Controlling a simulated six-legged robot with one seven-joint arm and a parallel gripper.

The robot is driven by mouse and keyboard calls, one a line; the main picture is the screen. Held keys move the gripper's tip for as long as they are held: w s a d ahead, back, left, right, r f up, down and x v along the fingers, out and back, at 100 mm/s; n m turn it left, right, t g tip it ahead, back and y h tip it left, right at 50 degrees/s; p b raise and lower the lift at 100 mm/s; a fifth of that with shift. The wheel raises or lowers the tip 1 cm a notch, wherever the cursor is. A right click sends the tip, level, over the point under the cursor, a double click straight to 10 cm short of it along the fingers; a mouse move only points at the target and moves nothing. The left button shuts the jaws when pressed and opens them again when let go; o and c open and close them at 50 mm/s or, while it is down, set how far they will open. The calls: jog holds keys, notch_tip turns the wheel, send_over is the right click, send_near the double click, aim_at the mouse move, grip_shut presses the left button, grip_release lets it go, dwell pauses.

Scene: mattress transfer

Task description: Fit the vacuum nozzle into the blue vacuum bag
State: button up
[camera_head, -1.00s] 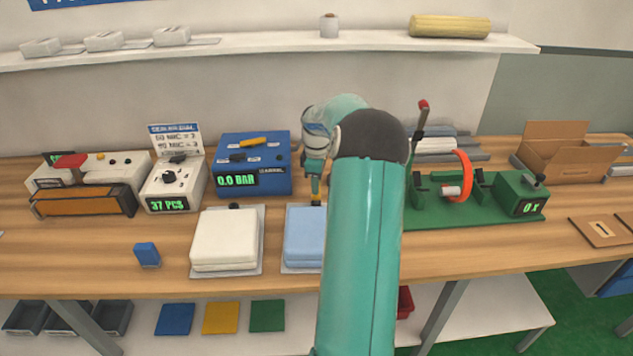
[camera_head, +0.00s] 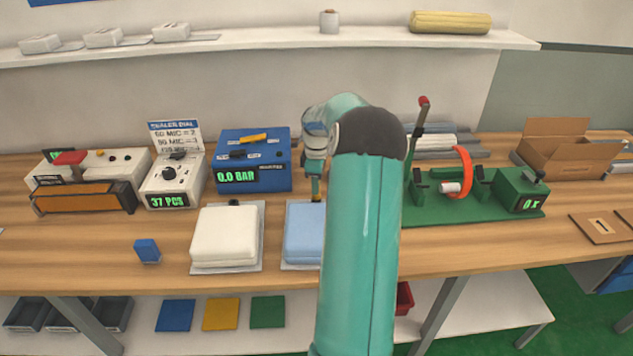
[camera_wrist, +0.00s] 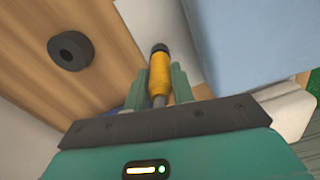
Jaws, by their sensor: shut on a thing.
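The blue vacuum bag (camera_head: 303,235) lies flat on a thin pale tray on the bench, its right part hidden behind my arm. It also fills the upper right of the wrist view (camera_wrist: 262,42). My gripper (camera_head: 315,188) is over the back edge of this bag. In the wrist view my gripper (camera_wrist: 160,88) is shut on the yellow vacuum nozzle (camera_wrist: 159,72), whose black tip points away from me. The tip appears over the pale strip beside the blue bag. I cannot tell whether it touches anything.
A white bag (camera_head: 224,236) lies left of the blue one. A blue pump box (camera_head: 252,165) reading 0.0 BAR stands behind. A green fixture (camera_head: 470,205) is to the right. A black ring (camera_wrist: 71,51) lies on the wood.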

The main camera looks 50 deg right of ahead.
jog(key=shift+f, duration=0.15)
jog(key=o, duration=1.1)
notch_tip(320, 180, up, 14)
jog(key=shift+f, duration=0.1)
